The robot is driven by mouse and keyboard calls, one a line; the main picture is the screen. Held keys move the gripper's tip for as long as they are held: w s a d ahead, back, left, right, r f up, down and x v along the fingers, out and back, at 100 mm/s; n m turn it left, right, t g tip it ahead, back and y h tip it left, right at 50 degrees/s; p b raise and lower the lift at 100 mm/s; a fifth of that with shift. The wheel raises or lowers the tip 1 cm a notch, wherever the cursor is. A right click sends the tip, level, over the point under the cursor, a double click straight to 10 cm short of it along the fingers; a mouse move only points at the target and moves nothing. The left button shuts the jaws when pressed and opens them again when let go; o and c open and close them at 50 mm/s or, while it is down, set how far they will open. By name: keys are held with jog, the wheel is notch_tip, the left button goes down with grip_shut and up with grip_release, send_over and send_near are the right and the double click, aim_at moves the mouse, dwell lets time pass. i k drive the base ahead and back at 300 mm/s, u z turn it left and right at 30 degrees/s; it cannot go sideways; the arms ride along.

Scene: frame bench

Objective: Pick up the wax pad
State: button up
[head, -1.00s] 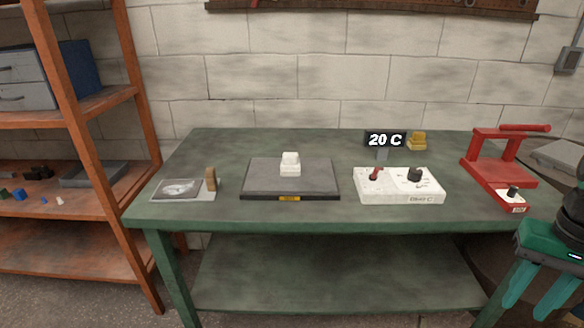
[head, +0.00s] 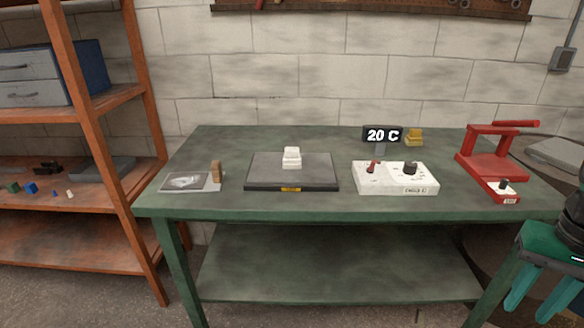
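A white block with a narrower top (head: 292,158) stands on a dark flat plate (head: 262,171) mid-bench; no label shows on either block. My gripper (head: 529,305) has teal fingers and hangs at the lower right, in front of the bench's right end and well away from both blocks. Its fingers are apart, with nothing seen between them.
The display (head: 382,135) reads 20 C, behind a white control box (head: 395,187) with a red lever and black knob. A red press-like stand (head: 492,166) is on the right. Orange shelves (head: 105,100) stand left.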

aim_at(291, 158)
jog(key=k, duration=1.5)
jog(key=u, duration=0.9)
jog(key=i, duration=2)
jog(key=z, duration=0.95)
